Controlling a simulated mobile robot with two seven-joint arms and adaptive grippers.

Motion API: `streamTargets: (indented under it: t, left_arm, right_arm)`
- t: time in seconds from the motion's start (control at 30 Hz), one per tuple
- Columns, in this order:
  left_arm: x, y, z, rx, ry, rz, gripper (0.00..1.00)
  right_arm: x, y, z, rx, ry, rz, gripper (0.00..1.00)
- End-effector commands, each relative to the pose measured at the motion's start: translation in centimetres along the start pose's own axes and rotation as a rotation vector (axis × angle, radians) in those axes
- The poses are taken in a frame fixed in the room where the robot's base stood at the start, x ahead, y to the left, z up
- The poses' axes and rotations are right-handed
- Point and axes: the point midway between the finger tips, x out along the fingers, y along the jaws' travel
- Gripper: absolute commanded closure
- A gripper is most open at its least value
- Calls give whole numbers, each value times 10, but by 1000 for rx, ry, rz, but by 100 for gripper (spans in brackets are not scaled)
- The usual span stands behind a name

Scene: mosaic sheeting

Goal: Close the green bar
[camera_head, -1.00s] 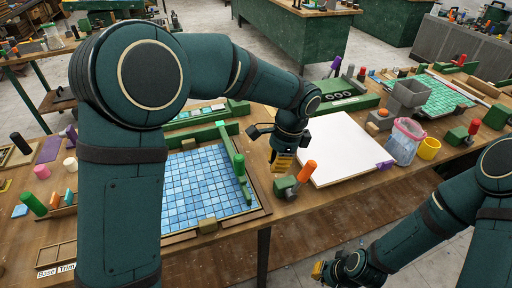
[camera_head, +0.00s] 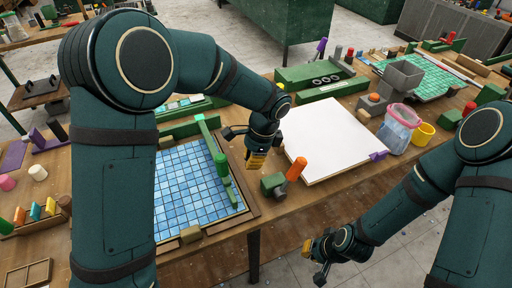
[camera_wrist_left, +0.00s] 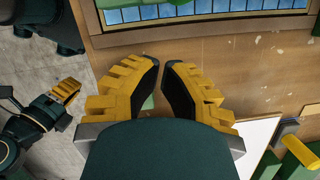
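The green bar (camera_head: 211,141) lies along the right part of the blue-tiled mosaic sheet (camera_head: 183,190), with an upright green cylinder handle (camera_head: 221,164) on it.
A white board (camera_head: 335,135) lies right of my left gripper. A green block with an orange cylinder (camera_head: 297,168) stands near the front edge. A bin with a bag (camera_head: 398,128) and a yellow cup (camera_head: 423,134) stand further right. Bare wood separates the mosaic frame and board.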

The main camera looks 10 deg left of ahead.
Motion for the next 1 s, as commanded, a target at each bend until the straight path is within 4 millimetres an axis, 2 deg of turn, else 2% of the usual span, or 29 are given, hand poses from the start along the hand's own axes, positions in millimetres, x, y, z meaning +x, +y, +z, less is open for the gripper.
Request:
streamTargets:
  t: [0.1, 0.3, 1.0]
  left_arm:
    - [6, 0, 17, -2, 1, 0, 100]
    - [10, 0, 35, -1, 0, 1, 100]
    - [12, -1, 44, 0, 1, 0, 100]
  right_arm:
    - [1, 0, 1, 0, -2, 0, 100]
    - [2, 0, 1, -1, -2, 0, 100]
    - [0, 0, 0, 0, 0, 0, 100]
